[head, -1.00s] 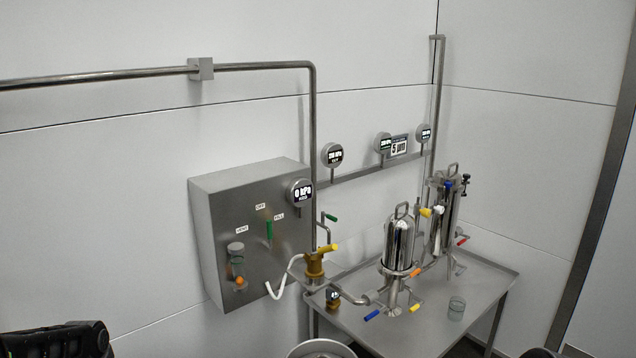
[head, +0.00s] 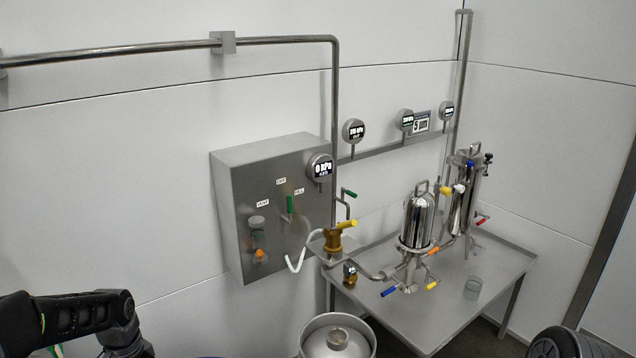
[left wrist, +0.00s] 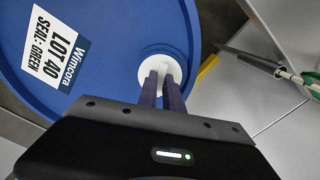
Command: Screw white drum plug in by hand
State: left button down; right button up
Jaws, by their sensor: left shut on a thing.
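The white drum plug (left wrist: 160,67) sits at the top face of a blue drum (left wrist: 100,45), near its rim, in the left wrist view. My left gripper (left wrist: 163,75) is shut on the plug, with its two dark fingers reaching onto it. The fingers hide part of the plug, so I cannot tell how deep it sits. The drum carries a white label reading Wimcora, LOT 40, SEAL: GREEN. In the head view, my left arm enters at the lower left, its gripper out of frame. My right gripper is not in view.
A grey control box (head: 235,235) hangs on the wall. A round steel vessel (head: 313,345) stands in front of the table. A yellow strip (left wrist: 207,68) runs beside the drum.

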pick_arm(q)
jog(key=shift+r+m+p, duration=0.1)
jog(key=shift+m+p, duration=0.2)
jog(key=shift+m, duration=1.4)
jog(key=shift+p, duration=0.3)
jog(key=c, duration=1.4)
grip_release()
jog(key=shift+m, duration=0.4)
jog(key=shift+c, duration=0.2)
jog(key=shift+r+p, duration=2.15)
jog(key=shift+r, duration=0.75)
